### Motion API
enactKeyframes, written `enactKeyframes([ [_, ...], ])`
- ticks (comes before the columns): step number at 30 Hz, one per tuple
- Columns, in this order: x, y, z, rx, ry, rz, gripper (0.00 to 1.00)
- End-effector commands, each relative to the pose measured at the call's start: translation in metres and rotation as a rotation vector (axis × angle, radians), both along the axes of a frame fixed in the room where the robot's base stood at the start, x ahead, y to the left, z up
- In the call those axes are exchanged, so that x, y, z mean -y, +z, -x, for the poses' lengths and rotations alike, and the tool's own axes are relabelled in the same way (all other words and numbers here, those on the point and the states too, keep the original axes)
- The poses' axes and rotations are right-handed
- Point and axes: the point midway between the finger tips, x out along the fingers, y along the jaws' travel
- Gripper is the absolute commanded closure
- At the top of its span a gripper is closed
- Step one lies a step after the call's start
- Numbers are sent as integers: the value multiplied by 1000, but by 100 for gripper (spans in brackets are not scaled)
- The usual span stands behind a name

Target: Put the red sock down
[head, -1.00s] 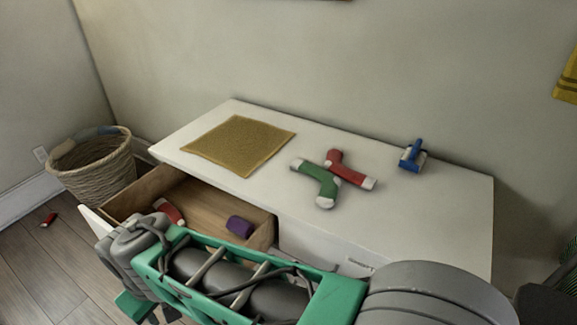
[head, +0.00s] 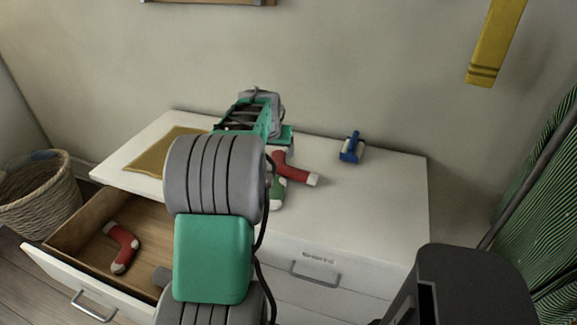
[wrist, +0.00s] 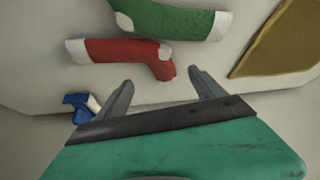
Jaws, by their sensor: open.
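One red sock (head: 294,172) with white ends lies on the white dresser top, touching or overlapping a green sock (head: 277,193). Both also show in the wrist view, the red sock (wrist: 125,51) nearer my gripper and the green sock (wrist: 170,20) beyond it. Another red sock (head: 122,250) lies in the open drawer. My gripper (wrist: 160,76) is open and empty, its fingertips around the toe or heel end of the red sock in that view; I cannot tell the height gap. In the head view my arm hides part of the socks.
A yellow-brown cloth (head: 150,160) lies at the dresser's left, partly behind my arm. The open drawer (head: 75,222) juts out at the left, near a wicker basket (head: 40,190). The dresser's right end is clear.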

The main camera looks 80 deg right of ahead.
Motion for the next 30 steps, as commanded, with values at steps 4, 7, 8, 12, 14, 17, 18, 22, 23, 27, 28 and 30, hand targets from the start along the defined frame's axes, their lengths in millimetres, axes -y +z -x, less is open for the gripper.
enactKeyframes([
  [4,9,-20,-2,-1,1,-4,21],
  [7,16,-32,-2,0,1,-4,21],
  [8,19,-37,-2,0,1,-4,21],
  [12,31,-58,-3,0,1,-3,21],
  [14,34,-62,-4,0,2,-2,21],
  [17,35,-63,-4,0,2,0,21],
  [18,35,-63,-4,0,2,0,21],
  [22,34,-63,-4,0,2,0,26],
  [23,34,-63,-4,0,2,0,29],
  [27,34,-63,-4,1,3,-1,40],
  [28,34,-63,-4,1,3,-1,43],
  [30,34,-63,-4,1,3,-1,48],
])
